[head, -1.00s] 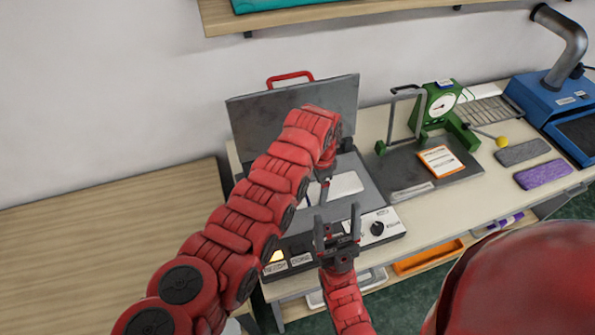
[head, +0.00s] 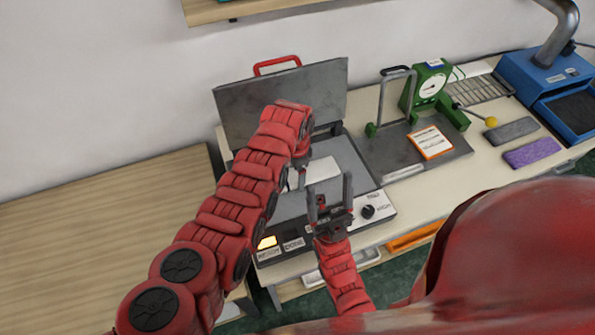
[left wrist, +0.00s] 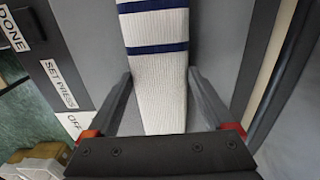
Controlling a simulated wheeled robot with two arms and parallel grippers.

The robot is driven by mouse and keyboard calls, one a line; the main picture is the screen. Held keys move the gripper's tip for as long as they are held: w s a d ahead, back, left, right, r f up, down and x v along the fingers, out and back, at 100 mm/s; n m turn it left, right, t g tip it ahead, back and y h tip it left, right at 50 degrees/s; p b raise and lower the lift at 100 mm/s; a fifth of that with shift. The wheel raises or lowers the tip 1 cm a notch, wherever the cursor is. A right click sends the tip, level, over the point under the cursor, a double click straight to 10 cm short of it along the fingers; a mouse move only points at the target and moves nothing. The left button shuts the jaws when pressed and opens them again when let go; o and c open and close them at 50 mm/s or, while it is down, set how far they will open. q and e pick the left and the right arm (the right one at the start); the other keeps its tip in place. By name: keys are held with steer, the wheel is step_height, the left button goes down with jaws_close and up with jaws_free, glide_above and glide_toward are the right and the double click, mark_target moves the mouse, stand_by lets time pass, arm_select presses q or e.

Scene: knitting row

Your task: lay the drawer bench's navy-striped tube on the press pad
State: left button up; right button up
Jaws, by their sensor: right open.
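The white knitted tube with navy stripes (head: 324,171) lies on the grey press pad (head: 346,157) of the open press in the head view. In the left wrist view the tube (left wrist: 160,85) lies flat, with its plain end between my left fingers. My left gripper (left wrist: 160,105) is open, with a gap on each side of the tube. In the head view my left gripper (head: 299,168) is over the pad, and my arm hides part of the tube and pad. My right gripper (head: 331,195) is open and empty above the press's front edge.
The press lid (head: 290,95) with a red handle stands raised behind the pad. A green dial gauge stand (head: 430,85), a grey block (head: 512,130), a purple block (head: 532,152) and a blue machine (head: 552,85) are to the right. A bare wooden table (head: 110,235) is at left.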

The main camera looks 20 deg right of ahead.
arm_select(q)
steer(key=shift+o, duration=0.8)
steer(key=shift+w+d+f, duration=0.1)
steer(key=shift+d, duration=0.15)
steer(key=shift+r, duration=0.3)
steer(key=shift+a+r, duration=0.1)
steer(key=shift+r, duration=0.15)
step_height(320, 180, up, 11)
steer(key=b, duration=0.1)
steer(key=shift+r, duration=0.2)
steer(key=shift+f, duration=0.1)
